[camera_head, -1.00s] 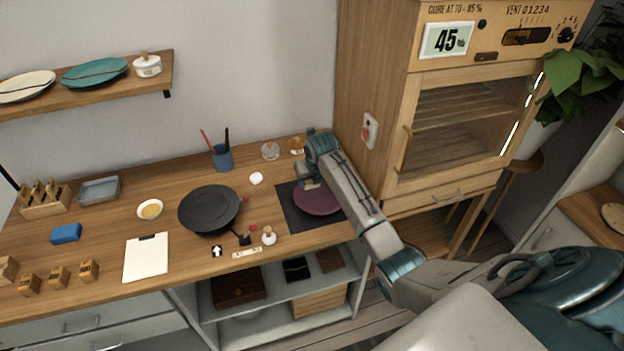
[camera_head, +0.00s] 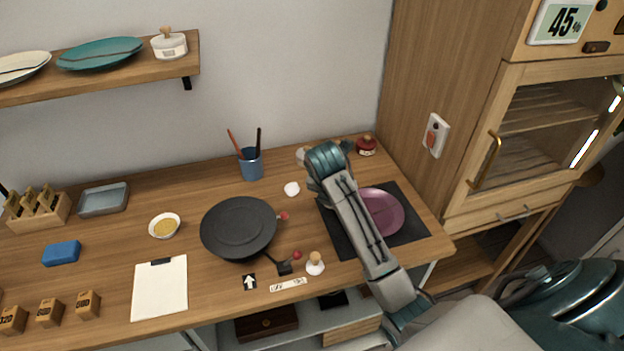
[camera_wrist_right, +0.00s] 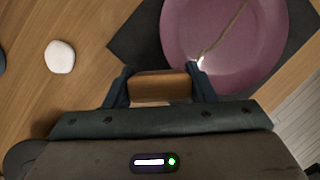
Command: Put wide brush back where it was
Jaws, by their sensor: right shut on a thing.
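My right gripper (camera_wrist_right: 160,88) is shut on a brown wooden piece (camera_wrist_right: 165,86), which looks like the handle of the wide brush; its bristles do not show. In the wrist view it is over the table beside a purple plate (camera_wrist_right: 215,35) with a gold seam. In the head view my right arm reaches to the left edge of the dark mat (camera_head: 408,228) that bears the plate (camera_head: 384,212), and hides the brush. A blue cup (camera_head: 251,165) holding two thin tools stands behind. My left gripper is not in view.
A black round turntable (camera_head: 238,228) stands left of the mat, with a white lump (camera_head: 292,189) behind it. A red-lidded jar (camera_head: 366,146) stands at the back right. A wooden cabinet (camera_head: 450,100) bounds the right side. Bare wood lies around the clipboard (camera_head: 160,288).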

